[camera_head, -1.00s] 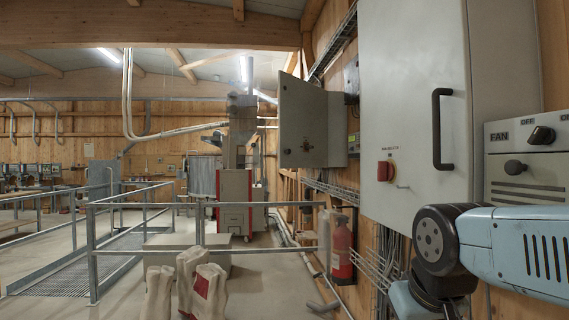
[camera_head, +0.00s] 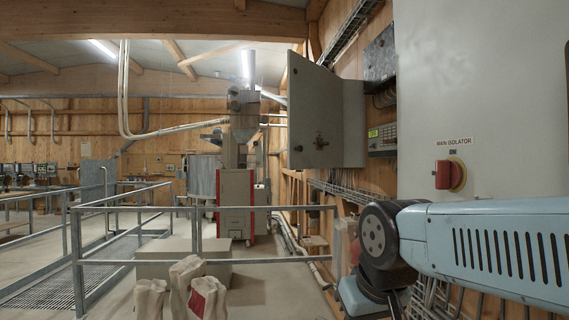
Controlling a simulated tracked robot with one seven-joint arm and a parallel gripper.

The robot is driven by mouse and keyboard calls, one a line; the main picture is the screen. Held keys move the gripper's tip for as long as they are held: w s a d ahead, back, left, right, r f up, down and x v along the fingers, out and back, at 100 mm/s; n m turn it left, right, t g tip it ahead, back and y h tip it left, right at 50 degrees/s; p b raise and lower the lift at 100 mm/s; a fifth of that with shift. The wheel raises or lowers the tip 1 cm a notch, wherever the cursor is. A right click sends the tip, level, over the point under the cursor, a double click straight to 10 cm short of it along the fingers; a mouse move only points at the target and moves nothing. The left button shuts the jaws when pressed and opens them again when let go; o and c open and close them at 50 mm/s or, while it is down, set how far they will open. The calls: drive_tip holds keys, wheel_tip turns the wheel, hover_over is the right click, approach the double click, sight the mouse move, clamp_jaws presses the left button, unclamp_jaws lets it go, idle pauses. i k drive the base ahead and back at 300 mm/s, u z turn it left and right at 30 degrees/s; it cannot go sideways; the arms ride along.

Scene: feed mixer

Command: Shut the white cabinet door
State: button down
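A pale grey-white cabinet door (camera_head: 308,105) stands swung out from the right wall ahead of me, with a dark latch on the face towards me. A narrower pale panel (camera_head: 353,125) adjoins its right side. Wiring shows to the right of it, by the wall. My arm reaches in from the right edge, and its dark joint is below and to the right of the door, apart from it in the picture. My gripper is out of view.
A large light grey cabinet (camera_head: 480,80) with a red isolator knob (camera_head: 450,175) is close on the right, behind my arm. Metal railings (camera_head: 140,205) and white sacks (camera_head: 185,285) are on the left and in front. Open floor (camera_head: 255,290) lies right of the sacks.

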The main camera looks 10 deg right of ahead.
sight(315, 101)
drive_tip(key=z, duration=0.3)
drive_tip(key=i, duration=1.5)
drive_tip(key=z, duration=0.5)
